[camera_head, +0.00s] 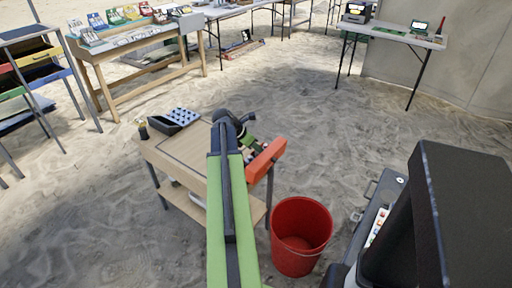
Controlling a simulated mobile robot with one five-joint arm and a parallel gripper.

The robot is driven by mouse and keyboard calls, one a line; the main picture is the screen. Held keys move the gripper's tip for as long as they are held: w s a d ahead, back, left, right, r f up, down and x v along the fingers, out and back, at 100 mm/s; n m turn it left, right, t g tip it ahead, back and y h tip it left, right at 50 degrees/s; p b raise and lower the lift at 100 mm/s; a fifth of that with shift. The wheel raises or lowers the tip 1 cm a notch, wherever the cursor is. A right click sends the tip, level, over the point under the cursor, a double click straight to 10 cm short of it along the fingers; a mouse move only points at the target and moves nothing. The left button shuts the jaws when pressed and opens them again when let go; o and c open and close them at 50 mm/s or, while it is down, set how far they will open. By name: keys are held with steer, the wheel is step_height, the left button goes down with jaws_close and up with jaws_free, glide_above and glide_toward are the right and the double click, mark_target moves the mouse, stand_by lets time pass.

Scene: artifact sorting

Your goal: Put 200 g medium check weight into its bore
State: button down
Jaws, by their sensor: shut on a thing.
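My green and black arm reaches forward over a small wooden table (175,155). My gripper (258,145) is small and partly hidden beyond the arm's end, over the table's right side. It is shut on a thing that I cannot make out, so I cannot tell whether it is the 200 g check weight. A black case with a pale block of dark round holes (181,117) sits at the table's back edge. I cannot tell which hole is the weight's bore. A small dark and yellowish object (143,130) stands at the table's left corner.
An orange-red piece (266,160) shows at the table's right side. A red bucket (300,237) stands on the sand to the right. A wooden bench with colourful items (130,45) is at the back left. A folding table (395,36) is at the back right. Open sand lies between.

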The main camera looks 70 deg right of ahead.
steer(key=shift+f+b, duration=0.75)
steer(key=shift+f, duration=0.1)
steer(key=c, duration=1)
jaws_free()
steer(key=shift+c, duration=0.2)
steer(key=p+v, duration=1.4)
steer(key=v, duration=0.3)
steer(key=shift+r, duration=0.2)
steer(key=shift+a, duration=0.1)
